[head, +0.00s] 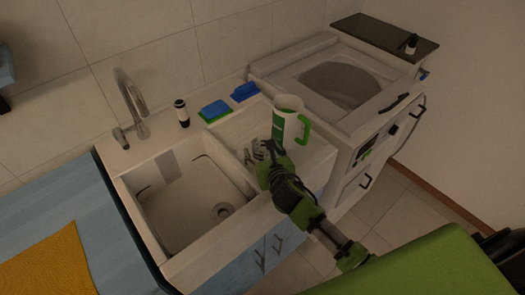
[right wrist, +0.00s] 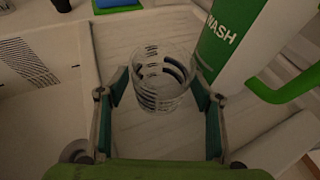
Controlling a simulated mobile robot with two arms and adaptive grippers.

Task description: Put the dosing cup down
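The dosing cup (right wrist: 163,80) is a small clear cup with dark bands, seen in the right wrist view between the fingers of my right gripper (right wrist: 161,88). The fingertips are close against its two sides, and the gripper looks shut on it. In the head view my right gripper (head: 266,160) is over the pale drainboard (head: 310,152) right of the sink bowl, with the cup partly hidden by the fingers. I cannot tell whether the cup's base touches the drainboard. My left gripper is out of view.
A white jug (head: 288,119) with a green handle, marked WASH, stands right beside the cup; it also shows in the right wrist view (right wrist: 235,40). The sink bowl (head: 185,205) opens to the left.

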